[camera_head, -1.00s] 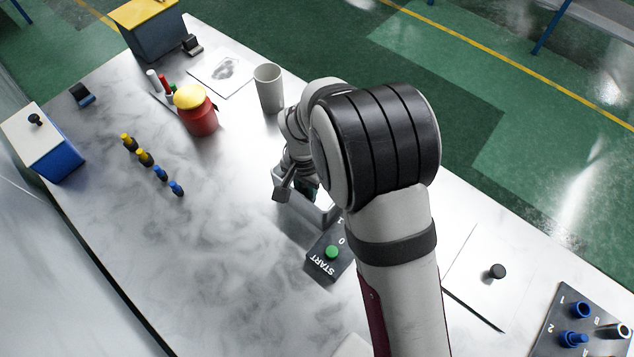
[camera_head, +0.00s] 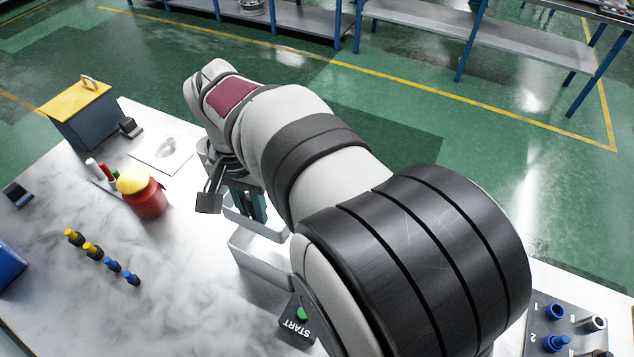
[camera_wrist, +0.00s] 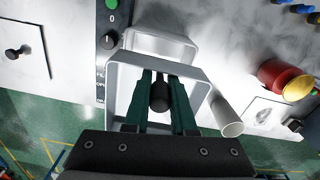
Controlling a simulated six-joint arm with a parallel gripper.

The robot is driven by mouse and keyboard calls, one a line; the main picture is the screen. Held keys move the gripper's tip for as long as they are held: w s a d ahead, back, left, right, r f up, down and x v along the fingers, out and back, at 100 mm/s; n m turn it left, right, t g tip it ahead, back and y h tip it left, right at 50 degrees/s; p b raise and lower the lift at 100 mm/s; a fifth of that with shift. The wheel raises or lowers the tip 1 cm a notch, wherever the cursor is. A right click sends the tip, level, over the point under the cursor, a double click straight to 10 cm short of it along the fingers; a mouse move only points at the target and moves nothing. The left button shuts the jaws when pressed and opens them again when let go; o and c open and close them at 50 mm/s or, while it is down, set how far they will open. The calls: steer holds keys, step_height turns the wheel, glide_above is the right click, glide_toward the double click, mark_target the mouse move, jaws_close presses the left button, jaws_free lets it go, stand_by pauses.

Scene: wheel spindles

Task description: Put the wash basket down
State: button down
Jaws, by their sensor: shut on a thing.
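My gripper (camera_wrist: 160,80) has teal fingers that are shut on a dark knob (camera_wrist: 160,97). A light grey, open-topped frame with thin walls, which looks like the wash basket (camera_wrist: 165,63), surrounds the fingers in the wrist view. In the head view my gripper (camera_head: 248,203) points down, and part of the basket (camera_head: 237,222) shows below it. A second grey, walled tray (camera_wrist: 160,43) lies beyond it in the wrist view; it also shows in the head view (camera_head: 256,268). My arm hides much of both, and I cannot tell whether the basket touches anything beneath it.
A START control box (camera_head: 297,318) is close to the tray. A grey cup (camera_wrist: 228,118) stands near the basket in the wrist view. A red can with a yellow lid (camera_head: 141,195) and several small pegs (camera_head: 103,258) are to the left, with bare tabletop (camera_head: 185,280) between.

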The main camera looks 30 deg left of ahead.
steer(key=w+d+f, duration=0.2)
steer(key=w+d, duration=0.2)
steer(key=d, duration=0.5)
steer(key=w+d+f, duration=0.2)
steer(key=w+d, duration=0.2)
steer(key=d, duration=0.4)
steer(key=s+d+f, duration=0.2)
steer(key=d, duration=0.7)
steer(key=s+d+f, duration=0.2)
steer(key=d+f, duration=0.1)
steer(key=d, duration=0.6)
steer(key=a+f, duration=0.2)
steer(key=a, duration=0.1)
steer(key=w+a+f, duration=0.1)
steer(key=a, duration=0.2)
steer(key=w+a+f, duration=0.1)
steer(key=a+f, duration=0.1)
steer(key=a, duration=0.1)
steer(key=shift+w+a+f, duration=0.2)
steer(key=shift+a+f, duration=0.15)
steer(key=shift+a, duration=0.05)
steer(key=shift+a+f, duration=0.15)
steer(key=shift+f, duration=0.95)
steer(key=shift+a+f, duration=0.1)
steer(key=shift+f, duration=0.95)
steer(key=shift+f, duration=0.1)
steer(key=c, duration=0.7)
jaws_free()
steer(key=shift+c, duration=0.2)
